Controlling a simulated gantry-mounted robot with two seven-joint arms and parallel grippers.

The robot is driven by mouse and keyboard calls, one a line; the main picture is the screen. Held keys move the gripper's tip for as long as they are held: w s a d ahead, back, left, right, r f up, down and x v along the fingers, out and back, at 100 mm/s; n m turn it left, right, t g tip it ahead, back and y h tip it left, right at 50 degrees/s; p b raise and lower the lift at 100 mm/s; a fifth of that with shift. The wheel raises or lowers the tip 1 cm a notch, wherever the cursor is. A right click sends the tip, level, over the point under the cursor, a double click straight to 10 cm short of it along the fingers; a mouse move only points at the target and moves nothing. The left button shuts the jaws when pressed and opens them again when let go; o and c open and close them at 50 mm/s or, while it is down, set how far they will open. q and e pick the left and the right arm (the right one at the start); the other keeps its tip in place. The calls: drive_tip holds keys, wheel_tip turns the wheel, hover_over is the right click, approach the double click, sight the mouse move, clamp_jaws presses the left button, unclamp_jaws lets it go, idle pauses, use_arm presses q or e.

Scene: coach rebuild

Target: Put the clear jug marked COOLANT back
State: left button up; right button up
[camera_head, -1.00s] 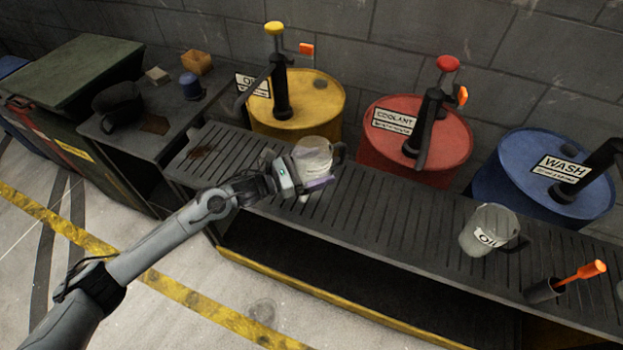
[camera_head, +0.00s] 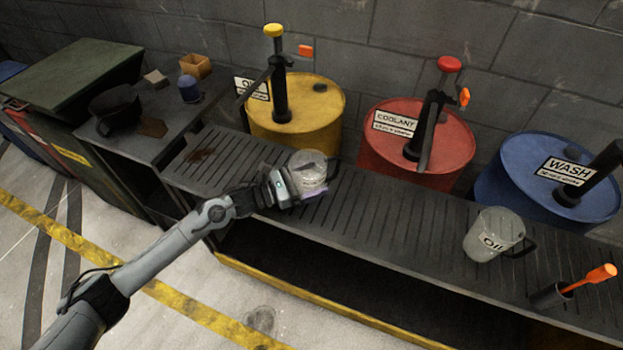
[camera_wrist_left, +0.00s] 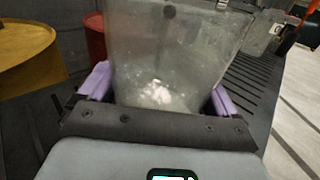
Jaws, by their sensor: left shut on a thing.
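My left gripper (camera_head: 308,192), with purple fingertips, is shut on a clear jug (camera_head: 308,168). The jug is roughly upright over the slatted bench, in front of the yellow drum's right side. I cannot tell if its base touches the slats. Small dark marks show low on its side, too small to read. In the left wrist view the jug (camera_wrist_left: 175,45) fills the space between the purple fingers. A second clear jug (camera_head: 490,230), marked OIL, stands on the slatted bench (camera_head: 400,215) to the right. My right gripper is not in view.
Behind the bench stand a yellow drum (camera_head: 325,115), a red COOLANT drum (camera_head: 450,150) and a blue WASH drum (camera_head: 520,165), each with a pump. An orange-handled tool (camera_head: 590,278) stands in a dark holder at right. The bench between the jugs is clear.

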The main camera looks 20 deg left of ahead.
use_arm(q)
drive_tip(key=shift+f, duration=0.15)
drive_tip(key=o, duration=1.1)
drive_tip(key=shift+r, duration=0.2)
drive_tip(key=shift+s+a, duration=0.15)
drive_tip(key=shift+a, duration=0.05)
drive_tip(key=p+v, duration=0.3)
drive_tip(key=v, duration=0.8)
drive_tip(key=shift+s+a, duration=0.15)
drive_tip(key=shift+s, duration=0.1)
